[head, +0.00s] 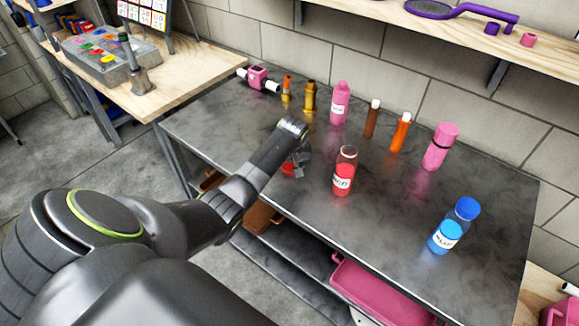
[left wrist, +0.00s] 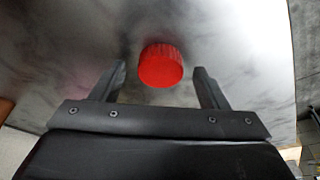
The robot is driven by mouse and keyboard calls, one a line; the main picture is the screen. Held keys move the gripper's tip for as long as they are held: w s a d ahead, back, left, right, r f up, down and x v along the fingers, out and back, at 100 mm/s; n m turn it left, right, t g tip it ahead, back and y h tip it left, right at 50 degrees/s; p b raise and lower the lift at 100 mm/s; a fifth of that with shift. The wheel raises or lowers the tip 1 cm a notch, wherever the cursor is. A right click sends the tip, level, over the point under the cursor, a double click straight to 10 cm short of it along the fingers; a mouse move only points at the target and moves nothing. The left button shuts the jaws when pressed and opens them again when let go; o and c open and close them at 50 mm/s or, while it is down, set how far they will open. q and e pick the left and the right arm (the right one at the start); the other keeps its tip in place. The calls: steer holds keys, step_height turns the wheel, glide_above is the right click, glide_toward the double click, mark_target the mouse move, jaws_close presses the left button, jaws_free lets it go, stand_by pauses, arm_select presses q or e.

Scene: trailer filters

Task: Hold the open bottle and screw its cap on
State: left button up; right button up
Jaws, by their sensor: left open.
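The open bottle (head: 344,172) stands upright on the dark metal table. It is clear with red contents, a white label and no cap on its neck. The red cap (head: 289,169) lies on the table to the left of the bottle, partly hidden by my left gripper (head: 301,163). In the left wrist view the red cap (left wrist: 161,66) sits just beyond and between the two fingertips (left wrist: 162,78). My left gripper is open and empty, with its fingers on either side of the cap's line. My right gripper is not in view.
A capped blue bottle (head: 455,226) stands at the right of the table (head: 400,245). Pink bottles (head: 340,103), (head: 440,147), a brown tube (head: 372,118) and an orange tube (head: 400,132) stand behind. A pink tray (head: 375,292) is below.

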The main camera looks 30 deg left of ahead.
mark_target(290, 167)
arm_select(q)
steer(key=shift+w+f, duration=0.1)
steer(key=shift+f, duration=0.2)
steer(key=shift+a, duration=0.1)
steer(key=c, duration=1)
steer(key=shift+r, duration=0.15)
step_height(290, 167, up, 10)
steer(key=shift+f+b, duration=0.1)
steer(key=shift+b, duration=0.3)
